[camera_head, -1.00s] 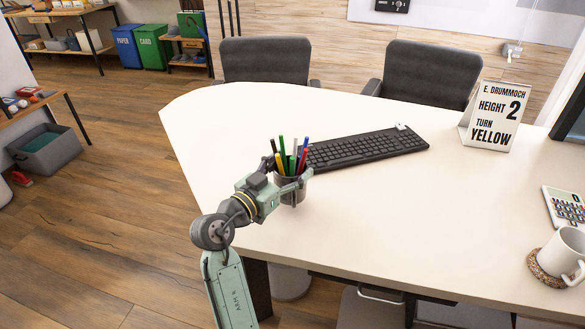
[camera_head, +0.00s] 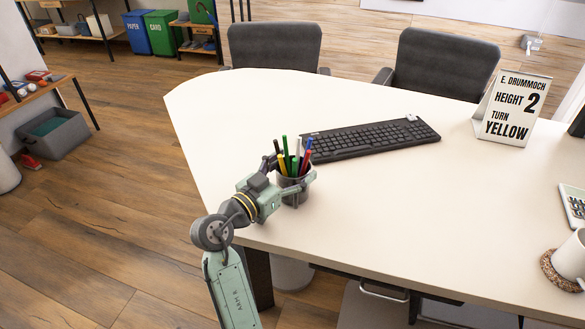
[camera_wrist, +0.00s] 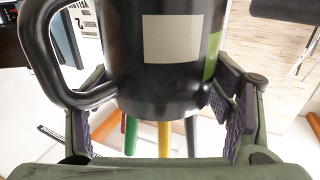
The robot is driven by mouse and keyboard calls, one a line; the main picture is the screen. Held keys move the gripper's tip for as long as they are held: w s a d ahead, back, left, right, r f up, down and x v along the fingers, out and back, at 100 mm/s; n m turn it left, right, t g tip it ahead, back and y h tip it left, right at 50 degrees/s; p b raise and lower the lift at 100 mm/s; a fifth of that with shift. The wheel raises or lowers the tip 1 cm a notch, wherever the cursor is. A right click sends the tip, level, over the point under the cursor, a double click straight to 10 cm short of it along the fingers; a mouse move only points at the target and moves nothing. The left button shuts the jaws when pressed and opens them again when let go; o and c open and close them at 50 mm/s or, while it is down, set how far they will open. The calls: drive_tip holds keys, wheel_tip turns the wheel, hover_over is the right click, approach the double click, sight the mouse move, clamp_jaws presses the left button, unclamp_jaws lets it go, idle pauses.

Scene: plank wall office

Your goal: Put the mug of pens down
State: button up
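The mug of pens (camera_head: 294,189) is a dark mug holding several coloured pens, upright near the table's left front edge. My gripper (camera_head: 291,186) reaches it from the left, with its fingers around the sides of the mug. In the wrist view the mug (camera_wrist: 160,85) appears upside down between the two finger pads, which look closed against it. It has a pale square and a green patch, and its handle shows at left. I cannot tell whether its base touches the table (camera_head: 400,210).
A black keyboard (camera_head: 370,139) lies behind the mug. A sign (camera_head: 512,108) stands at the right. The table's middle front is clear.

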drive_tip(key=shift+o, duration=1)
drive_tip(key=shift+r, duration=0.15)
drive_tip(key=shift+s+a, duration=0.1)
drive_tip(key=shift+a, duration=0.05)
drive_tip(key=b+v, duration=0.4)
drive_tip(key=v, duration=0.7)
drive_tip(key=shift+s+a, duration=0.2)
drive_tip(key=shift+s, duration=0.05)
